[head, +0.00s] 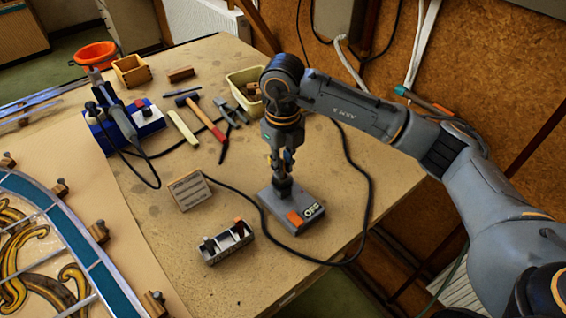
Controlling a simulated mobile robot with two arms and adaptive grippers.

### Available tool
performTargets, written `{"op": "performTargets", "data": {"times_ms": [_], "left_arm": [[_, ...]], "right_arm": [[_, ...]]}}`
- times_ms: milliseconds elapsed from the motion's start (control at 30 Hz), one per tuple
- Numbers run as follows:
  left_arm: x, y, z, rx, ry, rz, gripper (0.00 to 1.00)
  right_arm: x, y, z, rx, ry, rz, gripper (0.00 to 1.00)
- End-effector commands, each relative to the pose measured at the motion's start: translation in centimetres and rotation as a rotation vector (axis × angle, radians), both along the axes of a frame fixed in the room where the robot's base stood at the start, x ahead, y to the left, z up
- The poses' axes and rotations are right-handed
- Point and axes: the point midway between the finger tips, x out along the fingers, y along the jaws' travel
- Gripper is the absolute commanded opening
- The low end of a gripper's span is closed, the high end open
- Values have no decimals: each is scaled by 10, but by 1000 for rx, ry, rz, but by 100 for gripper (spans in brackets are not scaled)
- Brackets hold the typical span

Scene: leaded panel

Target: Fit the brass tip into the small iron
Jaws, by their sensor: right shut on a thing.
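My right gripper (283,172) points straight down over a grey box (288,212) with an orange patch and an "OFF" label. It is shut on a dark upright piece (283,188) at the top of this box. The fingers hide much of the piece, and I cannot tell whether it is the small iron. A small metal tray (228,254) stands left of the box and holds a dark piece (209,243) and a reddish-brown one (239,226). I cannot make out which piece is the brass tip. My left gripper is not in view.
A blue unit (148,123) with a grey-handled tool stands at the left. A labelled block (189,190), a hammer (205,118), pliers (230,113) and a cream bin (244,80) are nearby. A black cable (371,190) loops right of the box. The leaded panel (50,245) lies left.

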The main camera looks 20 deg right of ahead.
Motion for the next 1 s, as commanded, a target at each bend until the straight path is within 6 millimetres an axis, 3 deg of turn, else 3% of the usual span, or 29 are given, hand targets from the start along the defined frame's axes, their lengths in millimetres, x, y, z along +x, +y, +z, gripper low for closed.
{"op": "performTargets", "data": {"times_ms": [267,300,400,433,767,1000], "left_arm": [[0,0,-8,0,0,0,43],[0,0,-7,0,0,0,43],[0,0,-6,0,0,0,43],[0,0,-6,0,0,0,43],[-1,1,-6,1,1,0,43],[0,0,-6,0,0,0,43]], "right_arm": [[0,0,-8,0,0,0,0],[0,0,-7,0,-1,0,18],[0,0,-7,0,0,0,39],[0,0,-7,0,0,0,41],[0,0,-4,0,-1,0,41],[1,0,34,1,-5,1,41]]}}
